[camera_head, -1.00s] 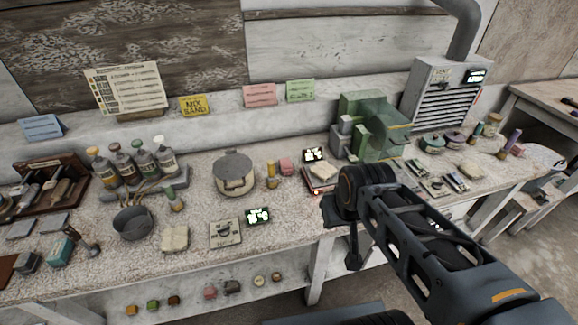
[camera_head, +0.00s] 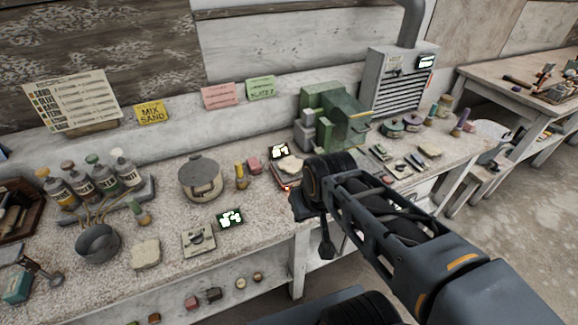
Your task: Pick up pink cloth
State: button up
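A small pink item (camera_head: 255,166) stands on the workbench (camera_head: 165,215), right of the lidded pot. It is too small for me to tell whether it is cloth or a block. No other clear pink cloth shows. My gripper (camera_head: 308,212) hangs at the end of my arm over the bench's front edge, right of and nearer than the pink item, apart from it. Its fingers are dark and seen from behind, so I cannot tell their opening.
A lidded pot (camera_head: 201,180), a yellow bottle (camera_head: 241,176) and a red-based scale (camera_head: 290,165) crowd the pink item. A green machine (camera_head: 330,118) stands behind my gripper. A pink note (camera_head: 222,95) is on the ledge. Open floor lies at the right.

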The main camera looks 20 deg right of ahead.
aim_at(255, 168)
jog(key=u, duration=2.6)
jog(key=k, duration=1.2)
jog(key=z, duration=1.65)
jog(key=i, duration=1)
